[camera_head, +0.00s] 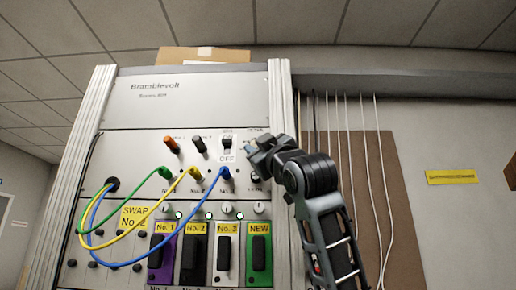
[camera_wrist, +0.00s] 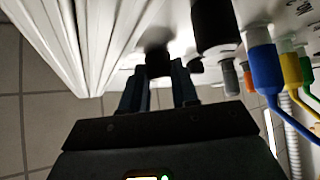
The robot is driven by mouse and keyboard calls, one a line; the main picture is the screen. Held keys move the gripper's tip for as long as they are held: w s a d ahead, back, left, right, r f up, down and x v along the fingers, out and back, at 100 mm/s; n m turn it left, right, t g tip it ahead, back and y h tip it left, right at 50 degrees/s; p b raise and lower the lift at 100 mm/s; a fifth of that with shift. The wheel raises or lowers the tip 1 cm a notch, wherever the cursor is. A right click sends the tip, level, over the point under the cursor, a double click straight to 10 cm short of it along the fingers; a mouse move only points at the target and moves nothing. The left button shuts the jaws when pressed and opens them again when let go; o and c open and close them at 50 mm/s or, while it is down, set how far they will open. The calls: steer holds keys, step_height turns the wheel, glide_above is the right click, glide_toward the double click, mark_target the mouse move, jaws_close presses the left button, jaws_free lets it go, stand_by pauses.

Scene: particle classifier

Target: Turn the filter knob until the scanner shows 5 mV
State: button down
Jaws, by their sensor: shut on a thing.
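A dark round knob (camera_wrist: 158,63) stands out from the pale panel in the wrist view, between the two fingertips of my gripper (camera_wrist: 158,80). The fingers are shut on it. Its marking and setting cannot be read. In the head view my gripper (camera_head: 252,147) reaches in from the right and covers the knob at the right side of the Bramblevoll panel (camera_head: 130,148). I see no readable scanner reading. A small lit display (camera_wrist: 148,178) is cut off at the bottom of the wrist view.
Blue (camera_head: 225,173), yellow (camera_head: 195,173) and green (camera_head: 163,173) cable plugs sit left of my gripper. An orange knob (camera_head: 170,143) and a black switch (camera_head: 227,141) are above them. Coloured modules, including a green one (camera_head: 259,240), line the lower rack. Pale cables hang at the right.

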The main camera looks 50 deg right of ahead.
steer(key=c, duration=0.8)
jaws_free()
steer(key=shift+c, duration=0.2)
steer(key=b+v, duration=0.1)
steer(key=v, duration=0.6)
steer(key=shift+s+a+f+b, duration=0.2)
steer(key=shift+s+b, duration=0.1)
steer(key=shift+b, duration=0.1)
